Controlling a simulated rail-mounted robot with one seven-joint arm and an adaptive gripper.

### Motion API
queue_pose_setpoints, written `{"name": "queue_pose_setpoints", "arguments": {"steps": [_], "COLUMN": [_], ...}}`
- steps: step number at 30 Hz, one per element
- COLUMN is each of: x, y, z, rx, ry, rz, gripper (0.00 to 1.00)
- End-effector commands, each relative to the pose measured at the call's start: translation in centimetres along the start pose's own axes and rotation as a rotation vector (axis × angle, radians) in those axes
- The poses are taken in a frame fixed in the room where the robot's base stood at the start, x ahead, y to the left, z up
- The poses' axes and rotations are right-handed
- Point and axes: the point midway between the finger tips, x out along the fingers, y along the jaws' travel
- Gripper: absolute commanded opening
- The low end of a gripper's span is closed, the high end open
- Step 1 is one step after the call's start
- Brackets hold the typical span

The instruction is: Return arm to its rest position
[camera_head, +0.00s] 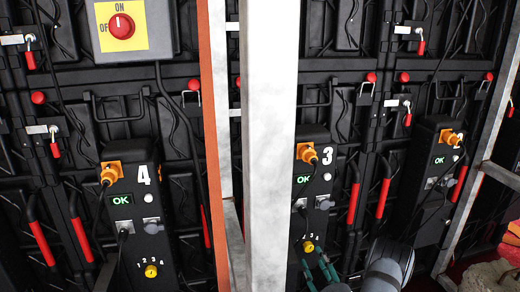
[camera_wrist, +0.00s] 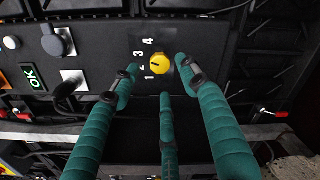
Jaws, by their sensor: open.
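My gripper (camera_head: 322,270) is at the bottom of the head view, just below the box marked 3 (camera_head: 313,190). Its teal fingers are spread and hold nothing. In the wrist view my gripper (camera_wrist: 160,76) has its fingertips spread around a yellow knob (camera_wrist: 160,62) on a dark panel, with the numbers 1 to 4 beside it. The fingers look apart from the knob, though the depth gap is hard to judge. The same knob appears in the head view (camera_head: 308,246) just above the fingers. Part of my grey arm (camera_head: 385,268) shows to the right.
A pale metal post (camera_head: 268,140) stands left of my gripper, with an orange strip (camera_head: 214,140) beside it. Box 4 (camera_head: 140,210) is farther left, and another box (camera_head: 440,180) is at right. Red handles (camera_head: 355,203) and hanging cables are close around. A red rotary switch (camera_head: 122,26) is upper left.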

Motion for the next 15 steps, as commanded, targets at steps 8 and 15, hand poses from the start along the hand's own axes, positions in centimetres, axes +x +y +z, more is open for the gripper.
{"name": "queue_pose_setpoints", "arguments": {"steps": [8,15], "x": [3.8,4.8], "y": [0.0,0.0], "z": [0.1,0.0], "rx": [-0.003,0.000], "ry": [-0.001,-0.001], "rz": [0.002,0.000], "gripper": [0.45,0.45]}}
